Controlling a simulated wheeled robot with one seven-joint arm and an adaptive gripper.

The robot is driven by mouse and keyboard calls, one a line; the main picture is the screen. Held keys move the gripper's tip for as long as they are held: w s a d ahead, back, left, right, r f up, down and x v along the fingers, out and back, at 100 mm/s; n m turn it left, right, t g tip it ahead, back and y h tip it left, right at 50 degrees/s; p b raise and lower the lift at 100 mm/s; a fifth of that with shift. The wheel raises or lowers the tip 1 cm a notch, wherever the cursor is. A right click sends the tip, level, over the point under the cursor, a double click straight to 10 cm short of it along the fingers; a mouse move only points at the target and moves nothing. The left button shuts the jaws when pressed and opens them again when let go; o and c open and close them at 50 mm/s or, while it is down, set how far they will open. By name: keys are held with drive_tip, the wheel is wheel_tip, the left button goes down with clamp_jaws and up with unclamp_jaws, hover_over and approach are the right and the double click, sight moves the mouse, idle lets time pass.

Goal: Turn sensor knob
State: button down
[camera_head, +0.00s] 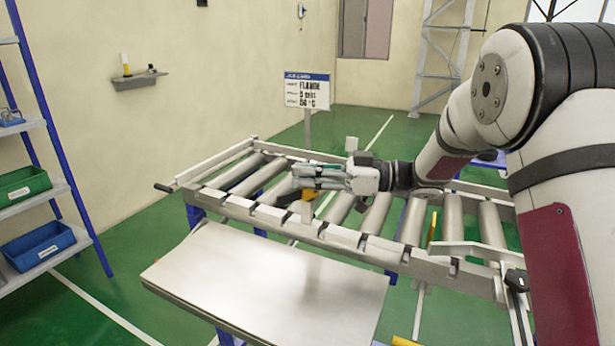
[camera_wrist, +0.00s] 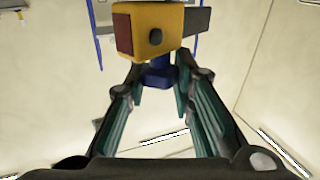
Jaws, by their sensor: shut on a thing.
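The sensor (camera_wrist: 150,30) is a yellow box with a dark red face and a dark round spot, at the top of the wrist view. Below it, its blue knob (camera_wrist: 158,76) sits between the fingertips. In the head view a small yellow part of the sensor (camera_head: 309,194) shows at the conveyor's near rail, just below the fingers. My gripper (camera_head: 303,176) reaches in from the right, roughly level, and is shut on the knob. The fingers hide the knob in the head view.
The roller conveyor (camera_head: 375,214) runs under my arm. A pale flat table (camera_head: 265,290) stands in front of it. A sign (camera_head: 306,91) stands behind. Shelves with a green bin (camera_head: 22,186) and a blue bin (camera_head: 38,245) are at left. The floor between is clear.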

drive_tip(key=shift+f+g, duration=0.15)
drive_tip(key=shift+g, duration=0.35)
drive_tip(key=c, duration=1.3)
unclamp_jaws()
drive_tip(key=shift+c, duration=0.2)
drive_tip(key=shift+n, duration=0.3)
drive_tip(key=d, duration=1.2)
drive_tip(key=shift+w, duration=0.35)
